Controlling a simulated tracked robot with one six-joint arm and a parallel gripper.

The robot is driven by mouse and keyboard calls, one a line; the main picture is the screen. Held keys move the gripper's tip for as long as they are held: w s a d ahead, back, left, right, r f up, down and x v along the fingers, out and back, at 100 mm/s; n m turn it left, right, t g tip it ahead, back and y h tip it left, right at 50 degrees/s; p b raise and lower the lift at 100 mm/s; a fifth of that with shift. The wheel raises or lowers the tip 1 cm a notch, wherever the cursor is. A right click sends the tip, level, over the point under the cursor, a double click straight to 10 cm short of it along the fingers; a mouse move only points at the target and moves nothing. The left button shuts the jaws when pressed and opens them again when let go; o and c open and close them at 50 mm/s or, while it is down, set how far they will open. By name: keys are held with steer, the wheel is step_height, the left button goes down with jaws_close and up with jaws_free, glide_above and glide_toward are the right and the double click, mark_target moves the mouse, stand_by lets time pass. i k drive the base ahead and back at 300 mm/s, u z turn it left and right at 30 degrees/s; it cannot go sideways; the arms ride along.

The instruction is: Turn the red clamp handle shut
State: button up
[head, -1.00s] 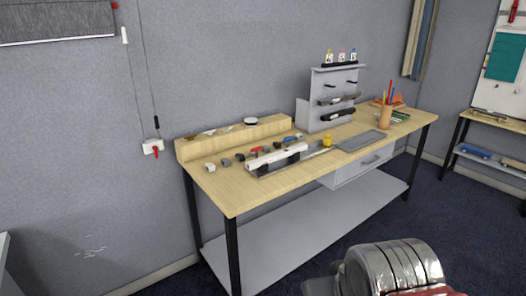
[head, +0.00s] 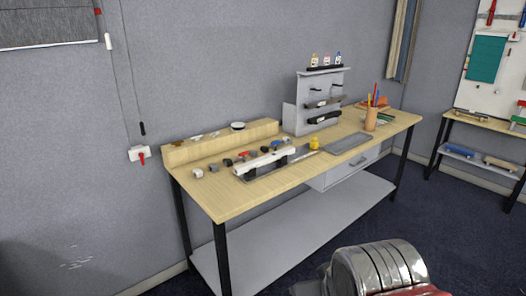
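A long wooden-topped workbench (head: 290,180) stands against the grey wall. On its left half is a white bar-shaped fixture (head: 264,161) on a dark plate. A small red piece (head: 246,154), possibly a handle, shows just behind it. A red lever (head: 142,158) also sits on a white wall box (head: 138,152) left of the bench. I cannot tell from here which red part is the clamp handle or how far it is turned. My gripper is not in view; only a silver, ringed part of my arm shows at the bottom, apart from the bench.
Several small blocks line the bench. A grey rack (head: 320,103), a yellow item (head: 314,143), a grey tray (head: 346,143) and a pencil cup (head: 370,120) stand further right. A lower shelf (head: 290,235) spans the legs. Dark floor (head: 450,225) is clear in front; another table (head: 485,122) is at right.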

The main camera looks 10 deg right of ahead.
mark_target(242, 153)
steer(key=u, duration=0.05)
steer(key=k, duration=0.65)
steer(key=u, duration=0.35)
steer(key=i, duration=0.55)
steer(key=u, duration=0.4)
steer(key=i, duration=1.4)
steer(key=z, duration=0.4)
